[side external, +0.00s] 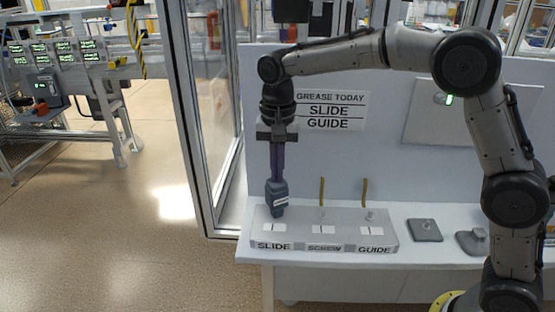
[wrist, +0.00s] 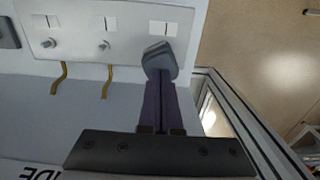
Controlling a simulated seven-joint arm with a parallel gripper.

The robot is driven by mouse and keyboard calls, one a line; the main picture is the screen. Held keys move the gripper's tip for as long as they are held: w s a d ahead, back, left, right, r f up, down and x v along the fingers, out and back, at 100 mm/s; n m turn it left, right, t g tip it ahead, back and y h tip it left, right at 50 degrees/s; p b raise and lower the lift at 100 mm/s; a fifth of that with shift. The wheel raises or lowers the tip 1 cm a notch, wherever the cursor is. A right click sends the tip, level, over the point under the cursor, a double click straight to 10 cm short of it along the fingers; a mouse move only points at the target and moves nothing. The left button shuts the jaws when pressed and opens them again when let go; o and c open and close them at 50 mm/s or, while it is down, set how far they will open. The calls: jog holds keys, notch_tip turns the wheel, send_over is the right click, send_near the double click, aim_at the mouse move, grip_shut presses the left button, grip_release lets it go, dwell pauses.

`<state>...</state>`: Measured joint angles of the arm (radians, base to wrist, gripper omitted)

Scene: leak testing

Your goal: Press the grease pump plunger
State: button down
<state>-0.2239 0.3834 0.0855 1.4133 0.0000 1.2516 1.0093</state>
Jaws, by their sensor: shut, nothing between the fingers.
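The wrist view shows the block (wrist: 160,58) just beyond the fingertips (wrist: 160,80). No separate plunger shows; the fingers or block may hide it.
The manifold's SCREW and GUIDE places each have a small fitting and a brown tube (side external: 364,191) behind. Two dark grey pads (side external: 425,231) (side external: 472,241) lie on the bench to the right. A sign (side external: 332,110) on the back panel reads "GREASE TODAY SLIDE GUIDE". A metal frame post (side external: 198,120) stands left.

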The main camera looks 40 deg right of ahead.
jog(key=shift+f, duration=0.25)
notch_tip(320, 180, up, 14)
jog(key=shift+r, duration=0.25)
dwell(0.7)
jog(key=shift+a+r, duration=0.1)
jog(key=shift+r, duration=1.15)
jog(key=shift+f, duration=0.1)
notch_tip(320, 180, down, 14)
jog(key=shift+r, duration=0.1)
